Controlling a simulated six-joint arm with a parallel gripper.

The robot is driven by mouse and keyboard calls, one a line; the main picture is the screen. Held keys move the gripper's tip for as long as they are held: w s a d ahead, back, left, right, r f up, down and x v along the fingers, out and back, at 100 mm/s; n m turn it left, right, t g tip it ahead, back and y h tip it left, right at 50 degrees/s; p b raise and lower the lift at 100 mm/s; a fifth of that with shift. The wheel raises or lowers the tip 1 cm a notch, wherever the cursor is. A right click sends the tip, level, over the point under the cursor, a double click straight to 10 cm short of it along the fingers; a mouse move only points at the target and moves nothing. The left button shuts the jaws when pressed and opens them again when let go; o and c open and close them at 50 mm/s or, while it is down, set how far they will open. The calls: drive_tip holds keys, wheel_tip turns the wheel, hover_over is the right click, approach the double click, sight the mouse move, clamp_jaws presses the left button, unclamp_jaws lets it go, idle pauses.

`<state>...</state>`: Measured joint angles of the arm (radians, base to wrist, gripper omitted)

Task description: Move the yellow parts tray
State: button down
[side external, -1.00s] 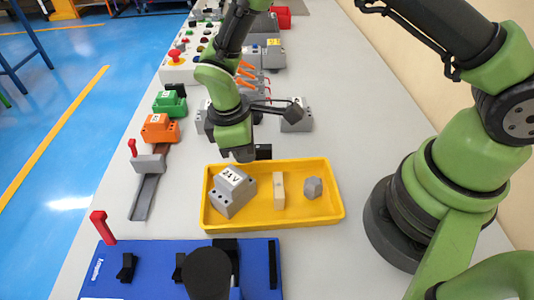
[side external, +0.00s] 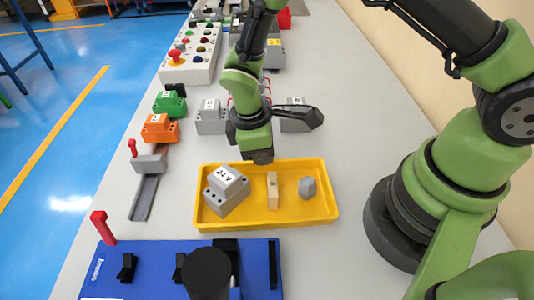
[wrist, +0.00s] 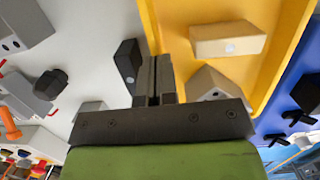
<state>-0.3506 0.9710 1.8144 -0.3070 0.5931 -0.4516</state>
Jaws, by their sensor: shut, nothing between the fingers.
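The yellow parts tray (side external: 268,224) lies on the grey bench in the side external view. It holds a grey 24V block (side external: 226,190), an upright beige block (side external: 272,190) and a small grey faceted piece (side external: 307,188). My gripper (side external: 259,158) points down at the tray's far long wall, near the middle. Its fingers are shut with nothing between them. In the wrist view the fingers (wrist: 153,82) are beside the edge of the tray (wrist: 185,18), with the beige block (wrist: 228,40) inside it. I cannot tell whether the fingertips touch the wall.
A blue board (side external: 150,268) with black fittings and a red handle lies just in front of the tray. A rail (side external: 145,195), an orange block (side external: 160,129) and a green block (side external: 169,103) stand to the left. Grey blocks (side external: 212,117) stand behind.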

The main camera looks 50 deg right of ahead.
drive_tip(key=w+a, duration=0.4)
drive_tip(key=a, duration=0.1)
drive_tip(key=shift+w+a+f, duration=0.2)
drive_tip(key=shift+w+f, duration=0.15)
drive_tip(key=shift+f, duration=0.05)
drive_tip(key=shift+r, duration=0.75)
wheel_tip(320, 180, up, 9)
drive_tip(key=w+a, duration=0.1)
drive_tip(key=s+d+r+m+t+y, duration=0.1)
drive_tip(key=s+d+r+m+t, duration=0.15)
drive_tip(key=r, duration=0.45)
drive_tip(key=s+d+r+m+t+y, duration=0.1)
drive_tip(key=s+d+r+m, duration=0.25)
drive_tip(key=r, duration=0.45)
drive_tip(key=s+d+r+m+t, duration=0.1)
drive_tip(key=s+d+m+t, duration=0.1)
drive_tip(key=s, duration=0.4)
drive_tip(key=s+d+r+m+t+y, duration=0.1)
drive_tip(key=s+d+r+m+t, duration=0.1)
drive_tip(key=s, duration=0.5)
drive_tip(key=d+m+t, duration=0.1)
drive_tip(key=d+m, duration=0.1)
drive_tip(key=m, duration=0.1)
drive_tip(key=shift+s+d+r, duration=0.15)
drive_tip(key=shift+s+d, duration=0.1)
drive_tip(key=shift+d, duration=0.05)
